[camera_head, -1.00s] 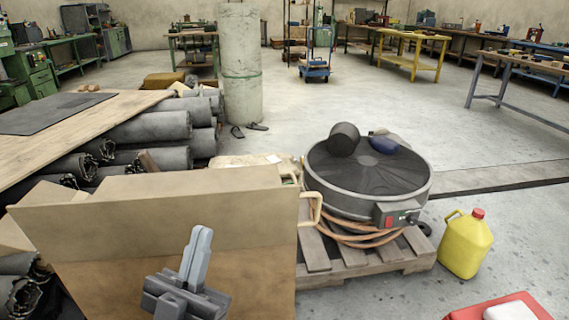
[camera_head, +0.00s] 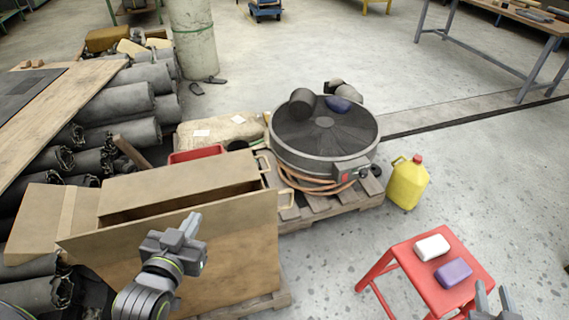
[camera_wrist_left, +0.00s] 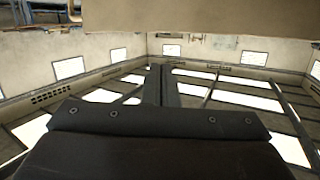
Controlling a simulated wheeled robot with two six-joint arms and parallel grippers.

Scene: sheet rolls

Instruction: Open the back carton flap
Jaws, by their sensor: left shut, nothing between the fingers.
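The brown carton (camera_head: 215,265) stands at the lower left in the head view. Its back flap (camera_head: 180,182) lies across much of the top, with a dark slit along its near edge. A taped side flap (camera_head: 45,222) is folded out to the left. My left gripper (camera_head: 190,226) is shut and empty, in front of the carton's near panel in the picture; I cannot tell if it touches. The wrist view shows its closed fingers (camera_wrist_left: 161,86) and a brown panel (camera_wrist_left: 190,15) across the top, likely carton. My right gripper (camera_head: 493,298) is open at the lower right edge.
A round drum-like machine (camera_head: 325,135) sits on a pallet (camera_head: 340,199) right of the carton. A yellow jug (camera_head: 407,183) and a red stool (camera_head: 420,272) with two small blocks stand farther right. Grey rolls (camera_head: 125,105) are stacked at left. Floor between pallet and stool is clear.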

